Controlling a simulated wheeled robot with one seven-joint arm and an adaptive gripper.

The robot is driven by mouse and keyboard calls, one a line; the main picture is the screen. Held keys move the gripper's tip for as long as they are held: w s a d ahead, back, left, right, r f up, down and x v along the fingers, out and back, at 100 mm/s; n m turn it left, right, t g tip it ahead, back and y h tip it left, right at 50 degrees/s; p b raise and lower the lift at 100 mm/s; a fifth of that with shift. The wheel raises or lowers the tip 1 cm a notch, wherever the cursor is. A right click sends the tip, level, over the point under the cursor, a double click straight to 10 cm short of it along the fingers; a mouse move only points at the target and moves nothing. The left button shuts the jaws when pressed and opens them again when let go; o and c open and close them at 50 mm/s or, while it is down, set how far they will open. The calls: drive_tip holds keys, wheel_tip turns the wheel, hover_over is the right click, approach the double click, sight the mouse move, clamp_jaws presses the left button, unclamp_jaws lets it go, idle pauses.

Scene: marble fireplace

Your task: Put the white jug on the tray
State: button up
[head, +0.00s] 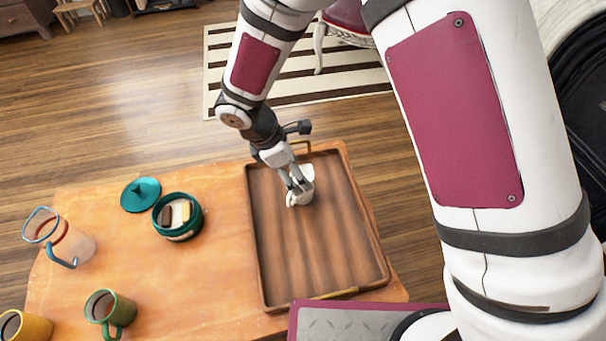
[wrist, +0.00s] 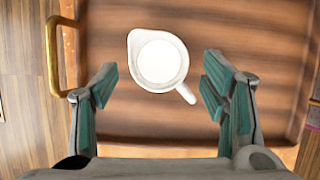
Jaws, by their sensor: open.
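The white jug (wrist: 158,60) is on the brown wooden tray (wrist: 205,20), near the tray's far end. In the head view the jug (head: 304,190) is partly hidden behind my gripper (head: 297,186). In the wrist view my gripper (wrist: 160,88) is open, with its two teal-padded fingers spread apart. The jug sits just beyond the fingertips, with its handle pointing to the lower right towards the right finger. No finger visibly grips the jug. In the head view the tray (head: 310,260) lies on the right part of the orange table.
Left of the tray are a teal pot (head: 178,232) holding small blocks, its teal lid (head: 140,194), a clear pitcher (head: 75,247), a green mug (head: 108,310) and a yellow mug (head: 25,327). The table (head: 215,285) is bare between the mugs and tray. Tray handles stand at its ends.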

drive_tip(key=p+v, duration=0.1)
drive_tip(key=v, duration=0.4)
drive_tip(key=shift+r, duration=0.15)
drive_tip(key=s+d+r+m+g, duration=0.1)
drive_tip(key=s+d+r+m, duration=0.4)
drive_tip(key=d+r, duration=0.5)
drive_tip(key=s+d+r+m, duration=0.2)
drive_tip(key=d+r+m, duration=0.4)
drive_tip(key=d+r, duration=0.35)
drive_tip(key=s+d+r+m+y, duration=0.2)
drive_tip(key=s+m, duration=0.3)
drive_tip(key=s, duration=0.5)
drive_tip(key=s+d+r+m+y, duration=0.2)
drive_tip(key=s+m, duration=0.3)
drive_tip(key=s, duration=0.5)
drive_tip(key=shift+s+d+r+m, duration=0.25)
drive_tip(key=shift+d+m, duration=0.15)
drive_tip(key=shift+d, duration=0.45)
